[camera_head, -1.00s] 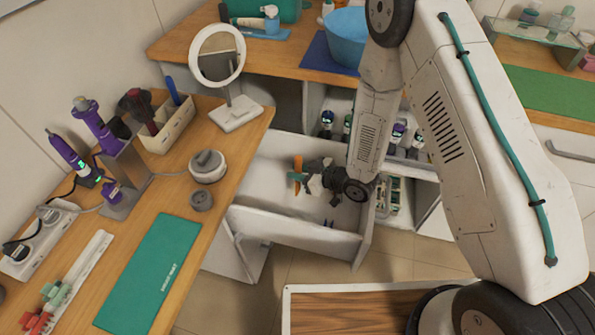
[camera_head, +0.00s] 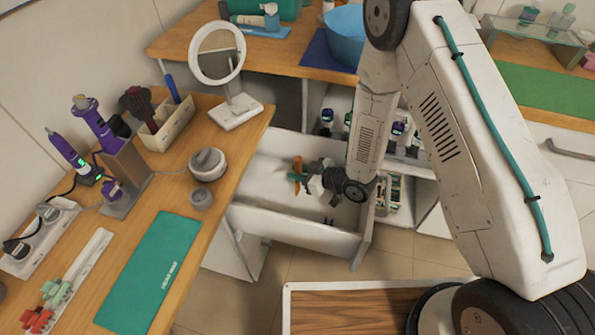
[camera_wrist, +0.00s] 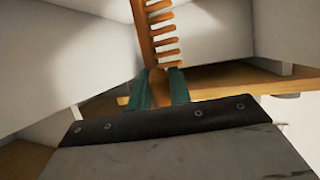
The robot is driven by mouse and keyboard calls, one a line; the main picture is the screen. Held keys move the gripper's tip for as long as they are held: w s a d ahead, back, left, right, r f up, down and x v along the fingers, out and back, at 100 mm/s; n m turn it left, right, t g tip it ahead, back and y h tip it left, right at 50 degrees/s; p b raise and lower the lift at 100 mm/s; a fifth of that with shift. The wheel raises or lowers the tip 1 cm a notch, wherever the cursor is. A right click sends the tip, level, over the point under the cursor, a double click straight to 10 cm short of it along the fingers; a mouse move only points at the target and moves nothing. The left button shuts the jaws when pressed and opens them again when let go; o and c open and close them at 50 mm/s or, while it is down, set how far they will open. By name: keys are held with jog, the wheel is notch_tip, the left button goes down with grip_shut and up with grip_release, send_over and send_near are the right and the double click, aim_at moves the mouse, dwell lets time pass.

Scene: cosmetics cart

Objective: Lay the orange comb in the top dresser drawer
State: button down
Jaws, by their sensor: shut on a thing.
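The orange comb (camera_head: 297,170) is held by my gripper (camera_head: 305,177) over the open top dresser drawer (camera_head: 290,224). In the wrist view the comb (camera_wrist: 150,42) points away from my gripper (camera_wrist: 159,92), with its teeth to the right. The green fingertips are shut on its near end. Drawer walls show around and behind the comb in the wrist view. I cannot tell whether the comb touches the drawer floor.
Shelves with several bottles (camera_head: 398,135) are behind my arm. A small dark item (camera_head: 331,221) lies in the drawer near its front.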

jog(key=shift+f, duration=0.45)
dwell(0.3)
jog(key=c, duration=1.2)
grip_release()
